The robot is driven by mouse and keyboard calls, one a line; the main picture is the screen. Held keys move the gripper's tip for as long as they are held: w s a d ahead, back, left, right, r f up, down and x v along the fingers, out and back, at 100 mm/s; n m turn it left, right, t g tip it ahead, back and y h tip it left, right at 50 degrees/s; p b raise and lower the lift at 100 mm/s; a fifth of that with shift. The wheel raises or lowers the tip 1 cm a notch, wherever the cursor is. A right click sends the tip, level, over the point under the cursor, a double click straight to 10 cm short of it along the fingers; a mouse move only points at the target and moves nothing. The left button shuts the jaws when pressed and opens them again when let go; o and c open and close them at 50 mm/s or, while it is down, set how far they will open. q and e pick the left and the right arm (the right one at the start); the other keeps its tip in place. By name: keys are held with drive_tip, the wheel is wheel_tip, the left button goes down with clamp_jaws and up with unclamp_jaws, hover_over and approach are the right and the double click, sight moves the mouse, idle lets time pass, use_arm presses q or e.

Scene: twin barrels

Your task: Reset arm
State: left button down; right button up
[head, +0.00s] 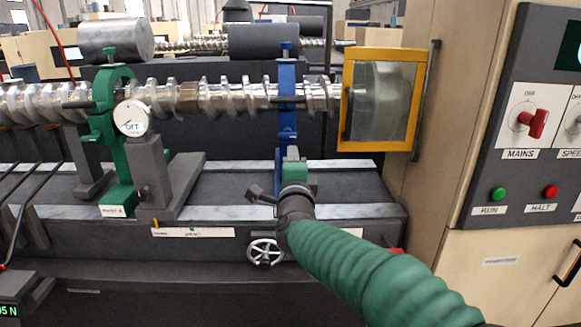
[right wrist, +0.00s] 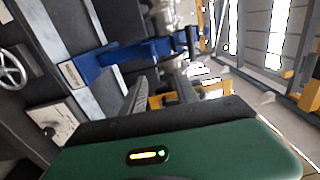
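My right gripper (head: 276,174) is at the end of the green-sleeved arm that comes in from the lower right. It is in front of the lower part of a blue rest (head: 287,113) on the machine bed. In the right wrist view its two dark fingers (right wrist: 168,78) stand apart with nothing seen gripped between them. The blue rest (right wrist: 128,56) lies beyond the fingers there; whether they touch it is unclear. My left gripper is not in view.
A silver screw shaft (head: 220,97) runs across the machine through a green rest (head: 105,130) with a round dial (head: 132,118). A yellow-framed guard (head: 383,100) is at its right end. A handwheel (head: 265,252) is on the bed front. A control cabinet (head: 520,150) stands at right.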

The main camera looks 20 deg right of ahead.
drive_tip(key=s+a+f+n+g+y, duration=0.1)
drive_tip(key=s+f+n+g+y, duration=0.2)
drive_tip(key=f, duration=0.4)
drive_tip(key=s+a+f+n+g, duration=0.1)
drive_tip(key=s+f+n, duration=0.2)
drive_tip(key=f+n, duration=0.3)
drive_tip(key=s+a+f+n+g+y, duration=0.1)
drive_tip(key=s+f+n+g+y, duration=0.15)
drive_tip(key=f, duration=0.65)
drive_tip(key=s+d+f+n+g, duration=0.2)
drive_tip(key=s+f+n+g, duration=0.25)
drive_tip(key=s+f, duration=0.65)
drive_tip(key=s+d+f+n+g, duration=0.1)
drive_tip(key=s+f+n+g, duration=0.4)
drive_tip(key=s, duration=1)
wheel_tip(320, 180, up, 17)
drive_tip(key=w+p, duration=0.1)
drive_tip(key=p, duration=1.7)
drive_tip(key=shift+w+t+h, duration=0.15)
drive_tip(key=shift+t+h, duration=0.2)
drive_tip(key=shift+t, duration=0.05)
drive_tip(key=shift+o, duration=0.4)
drive_tip(key=shift+d, duration=0.1)
